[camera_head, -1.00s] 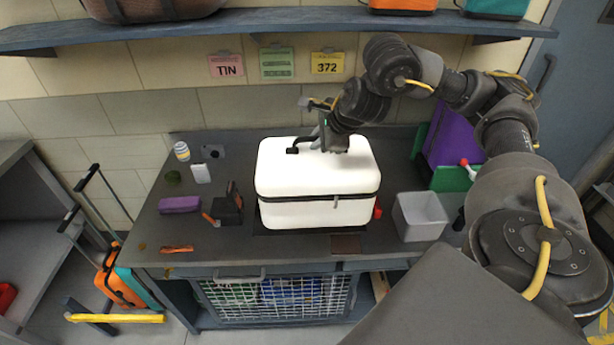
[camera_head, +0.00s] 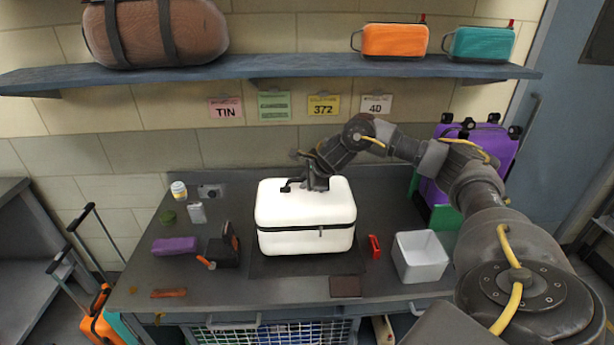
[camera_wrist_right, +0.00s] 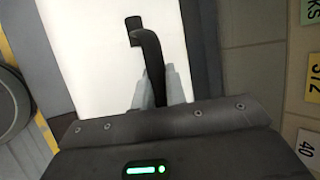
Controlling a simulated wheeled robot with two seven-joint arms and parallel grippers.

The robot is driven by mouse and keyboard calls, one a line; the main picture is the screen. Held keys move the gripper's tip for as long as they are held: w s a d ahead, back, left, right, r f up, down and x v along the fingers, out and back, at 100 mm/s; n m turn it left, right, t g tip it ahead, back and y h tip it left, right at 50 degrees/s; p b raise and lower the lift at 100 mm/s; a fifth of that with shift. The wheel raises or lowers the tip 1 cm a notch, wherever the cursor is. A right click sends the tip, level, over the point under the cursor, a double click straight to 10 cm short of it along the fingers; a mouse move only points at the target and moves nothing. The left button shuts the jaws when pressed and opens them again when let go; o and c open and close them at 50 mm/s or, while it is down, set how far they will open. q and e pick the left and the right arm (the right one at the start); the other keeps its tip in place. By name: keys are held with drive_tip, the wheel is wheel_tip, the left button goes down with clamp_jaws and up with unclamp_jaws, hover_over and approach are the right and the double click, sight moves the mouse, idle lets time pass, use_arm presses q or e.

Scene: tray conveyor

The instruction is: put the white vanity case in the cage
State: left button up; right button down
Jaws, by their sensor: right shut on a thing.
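The white vanity case (camera_head: 305,215) is upright on the dark mat in the middle of the counter, with a dark band around it. My right gripper (camera_head: 316,182) is at the top of the case, shut on its black handle. In the right wrist view the two fingers (camera_wrist_right: 161,88) close on the black handle (camera_wrist_right: 148,45), with the white lid (camera_wrist_right: 95,50) below. The wire cage (camera_head: 270,333) is under the counter's front edge, mostly cut off by the picture's bottom, with blue and green things inside. My left gripper is not in view.
A grey open bin (camera_head: 420,257) and a red item (camera_head: 374,246) stand right of the case. A purple pouch (camera_head: 174,246) and a dark holder (camera_head: 224,248) lie left. A purple suitcase (camera_head: 478,160) stands at the right. A shelf (camera_head: 290,70) with bags crosses above.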

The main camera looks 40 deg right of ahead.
drive_tip(key=shift+w+d, duration=0.1)
drive_tip(key=shift+w, duration=0.15)
wheel_tip(320, 180, down, 3)
drive_tip(key=shift+w+r+p, duration=0.1)
drive_tip(key=shift+p, duration=0.9)
drive_tip(key=shift+d+f, duration=0.1)
drive_tip(key=shift+f, duration=0.25)
drive_tip(key=c, duration=1.8)
unclamp_jaws()
drive_tip(key=shift+f, duration=0.2)
drive_tip(key=o, duration=0.4)
drive_tip(key=shift+s, duration=0.2)
drive_tip(key=shift+c, duration=0.2)
drive_tip(key=shift+r, duration=0.1)
